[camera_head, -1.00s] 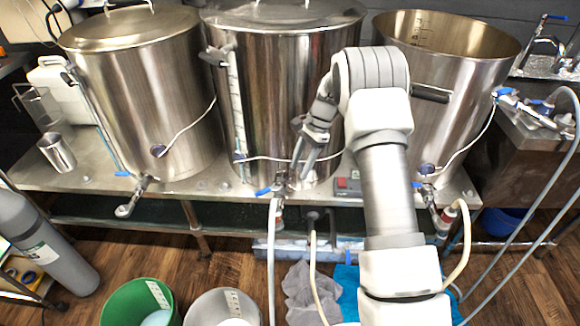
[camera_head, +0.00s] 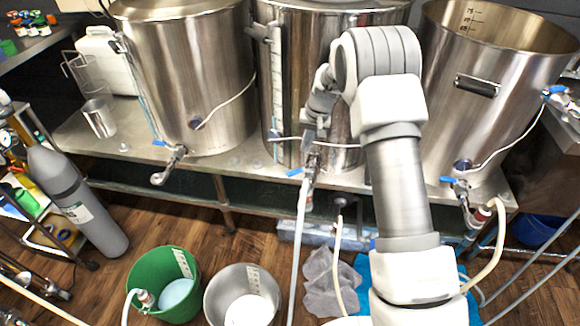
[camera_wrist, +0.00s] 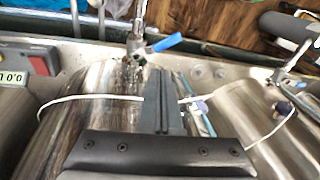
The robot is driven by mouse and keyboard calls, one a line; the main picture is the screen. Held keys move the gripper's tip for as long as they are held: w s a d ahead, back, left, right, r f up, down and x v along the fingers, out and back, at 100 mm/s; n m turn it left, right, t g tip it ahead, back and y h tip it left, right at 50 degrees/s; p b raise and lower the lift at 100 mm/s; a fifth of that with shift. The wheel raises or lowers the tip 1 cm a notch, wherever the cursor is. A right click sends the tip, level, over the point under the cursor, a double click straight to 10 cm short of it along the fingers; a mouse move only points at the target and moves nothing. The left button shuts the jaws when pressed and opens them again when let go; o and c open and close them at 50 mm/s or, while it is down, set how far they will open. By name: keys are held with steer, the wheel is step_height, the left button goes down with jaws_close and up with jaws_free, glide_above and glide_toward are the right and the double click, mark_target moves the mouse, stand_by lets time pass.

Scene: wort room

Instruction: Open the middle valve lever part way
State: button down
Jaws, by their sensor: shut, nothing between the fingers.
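The middle valve (camera_head: 312,165) sits low on the front of the middle steel kettle (camera_head: 330,110), with a hose running down from it. Its blue lever (camera_head: 295,172) points left in the head view. In the wrist view the blue lever (camera_wrist: 166,43) lies just beyond my fingertips, angled up to the right from the valve body (camera_wrist: 137,45). My gripper (camera_head: 313,143) is in front of the kettle, just above the valve. In the wrist view my gripper (camera_wrist: 160,72) has its fingers together and empty. I cannot tell whether the fingertips touch the lever.
A left kettle (camera_head: 190,80) and a right kettle (camera_head: 490,90) have their own blue-handled valves. A thin white cable (camera_wrist: 75,97) crosses the middle kettle near my fingers. A green bucket (camera_head: 135,275) and a steel bucket (camera_head: 213,300) stand on the floor.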

mark_target(301, 171)
steer(key=w+a+n+t, duration=0.2)
steer(key=a+n, duration=0.3)
steer(key=n, duration=0.1)
steer(key=s+d+b+x, duration=0.1)
steer(key=b+x, duration=0.2)
steer(key=x, duration=0.7)
steer(key=shift+s+d+r, duration=0.1)
steer(key=shift+s+d, duration=0.25)
steer(key=shift+s, duration=0.4)
steer(key=shift+s+d, duration=0.3)
steer(key=shift+s, duration=0.5)
